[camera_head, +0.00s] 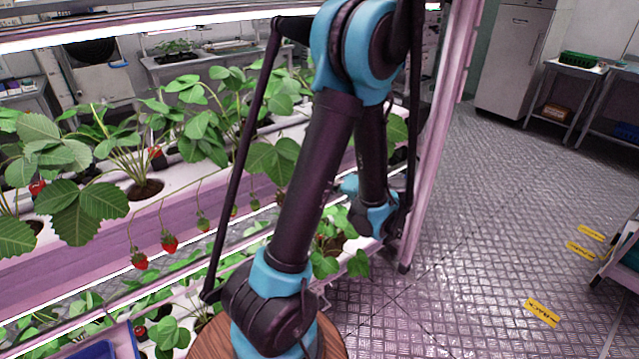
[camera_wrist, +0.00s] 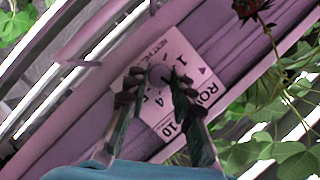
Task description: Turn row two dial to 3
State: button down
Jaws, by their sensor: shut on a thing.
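In the wrist view, a white label plate (camera_wrist: 188,57) with dark printed figures and part of the word ROW is fixed on a pinkish rack rail. Its row number cannot be read clearly. A small grey-purple dial (camera_wrist: 158,74) shows in part on the plate, and its setting cannot be read. My gripper (camera_wrist: 150,90) is shut on the dial, with one dark finger on each side. The fingers hide much of the dial and some of the scale. In the head view, the dial and my gripper's fingers are hidden behind my arm and the rack.
Strawberry plants stand in the white rack trough (camera_head: 110,208), with red berries (camera_head: 169,243) hanging over its front. Leaves (camera_wrist: 275,150) hang close to the plate at the lower right in the wrist view. The metal floor (camera_head: 470,220) to the right is mostly clear.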

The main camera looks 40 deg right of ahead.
dwell(0.4)
jog(key=c, duration=1.3)
grip_release()
jog(key=v, duration=1.2)
jog(key=shift+d+f, duration=0.1)
jog(key=shift+f, duration=0.05)
